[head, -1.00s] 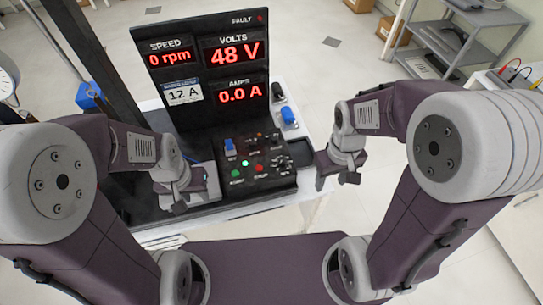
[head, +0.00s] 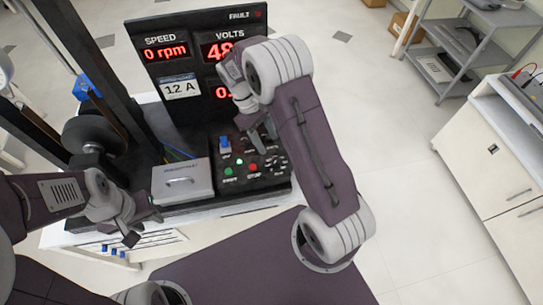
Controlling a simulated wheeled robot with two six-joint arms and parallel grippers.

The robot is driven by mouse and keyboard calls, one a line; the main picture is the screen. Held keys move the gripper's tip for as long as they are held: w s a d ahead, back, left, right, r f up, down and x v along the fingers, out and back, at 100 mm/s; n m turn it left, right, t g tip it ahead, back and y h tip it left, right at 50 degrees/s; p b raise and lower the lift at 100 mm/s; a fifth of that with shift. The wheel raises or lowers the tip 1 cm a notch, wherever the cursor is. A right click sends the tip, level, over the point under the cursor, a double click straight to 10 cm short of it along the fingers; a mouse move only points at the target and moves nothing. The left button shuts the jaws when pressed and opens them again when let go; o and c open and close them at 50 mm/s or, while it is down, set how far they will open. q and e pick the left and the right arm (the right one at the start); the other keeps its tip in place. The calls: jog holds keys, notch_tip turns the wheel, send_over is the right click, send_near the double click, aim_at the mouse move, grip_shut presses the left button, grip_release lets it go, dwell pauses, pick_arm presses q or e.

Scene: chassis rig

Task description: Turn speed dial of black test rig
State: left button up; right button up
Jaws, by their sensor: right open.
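The black test rig (head: 205,105) has a display panel reading SPEED 0 rpm and a partly covered VOLTS value. Its black control box (head: 235,185) holds a blue switch, a green and a red button and several small dark knobs. I cannot tell which knob is the speed dial; labels are too small, and my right gripper covers the box's back right part. My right gripper (head: 259,130) is open and empty above that part, fingers pointing down. My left gripper (head: 143,227) looks open and is empty, in front of the rig's left side, apart from the box.
A grey lidded box with a handle (head: 182,182) sits left of the control box. A dark wheel (head: 95,135) and black posts stand at the left. A white cabinet (head: 490,160) and a grey shelf (head: 455,45) stand right. The floor between is clear.

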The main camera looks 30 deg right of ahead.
aim_at(276, 160)
jog(key=p+x, duration=0.1)
jog(key=x, duration=0.8)
jog(key=shift+r, duration=0.1)
grip_shut()
